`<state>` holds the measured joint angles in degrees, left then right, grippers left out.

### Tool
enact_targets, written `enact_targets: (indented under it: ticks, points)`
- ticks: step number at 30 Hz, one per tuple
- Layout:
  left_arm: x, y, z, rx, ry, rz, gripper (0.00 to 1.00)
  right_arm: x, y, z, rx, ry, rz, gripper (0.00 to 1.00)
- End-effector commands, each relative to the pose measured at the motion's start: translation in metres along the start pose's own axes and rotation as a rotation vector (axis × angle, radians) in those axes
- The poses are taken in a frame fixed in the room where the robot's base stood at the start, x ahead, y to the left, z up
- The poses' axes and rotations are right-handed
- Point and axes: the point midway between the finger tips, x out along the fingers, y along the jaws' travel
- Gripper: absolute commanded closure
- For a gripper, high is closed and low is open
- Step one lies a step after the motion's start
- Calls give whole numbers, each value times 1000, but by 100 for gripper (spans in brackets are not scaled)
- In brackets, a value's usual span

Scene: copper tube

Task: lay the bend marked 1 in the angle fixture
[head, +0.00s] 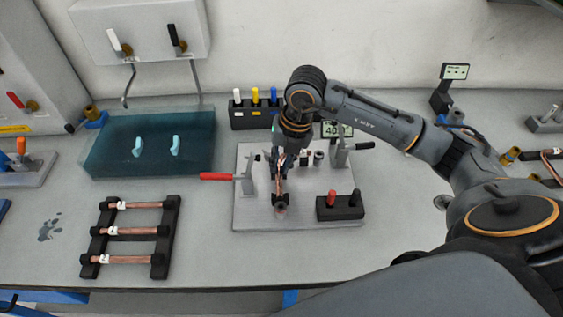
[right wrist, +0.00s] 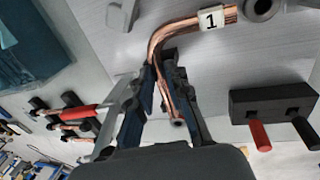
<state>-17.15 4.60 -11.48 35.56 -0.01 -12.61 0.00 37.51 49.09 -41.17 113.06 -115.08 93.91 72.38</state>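The bend marked 1 (right wrist: 165,45) is a curved copper tube with a white tag in the right wrist view. One leg runs between the fingers of my right gripper (right wrist: 161,72), which are closed about it. The tagged leg reaches toward a round grey post. In the head view my right gripper (head: 280,185) points down over the angle fixture (head: 255,215), a grey plate with posts and toggle clamps. The arm and gripper hide much of the bend there. I cannot tell whether the bend touches the plate. My left gripper is out of view.
A red-handled clamp (head: 217,177) stands on the plate's left, a black-handled one (head: 362,146) at its right. A black block (head: 340,208) with red and black pegs sits at the front right. A rack of tagged straight tubes (head: 170,235) and a blue tray (head: 100,160) lie left.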

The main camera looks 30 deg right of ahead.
Motion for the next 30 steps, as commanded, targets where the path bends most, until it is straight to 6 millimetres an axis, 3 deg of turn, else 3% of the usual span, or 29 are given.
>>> enact_targets:
  ticks: [1, 2, 23, 26, 30]
  points:
    - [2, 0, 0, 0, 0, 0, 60, 13, -4, -8, 0, 28, -15, 66]
    - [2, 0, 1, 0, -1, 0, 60, 13, -4, -8, -1, 28, -15, 60]
    - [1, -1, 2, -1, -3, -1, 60, 8, -4, -7, -3, 21, -14, 60]
    - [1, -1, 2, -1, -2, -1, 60, 0, -3, -6, -3, 19, -12, 60]
    - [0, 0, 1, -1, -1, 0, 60, -24, -2, -4, -5, 13, -9, 60]
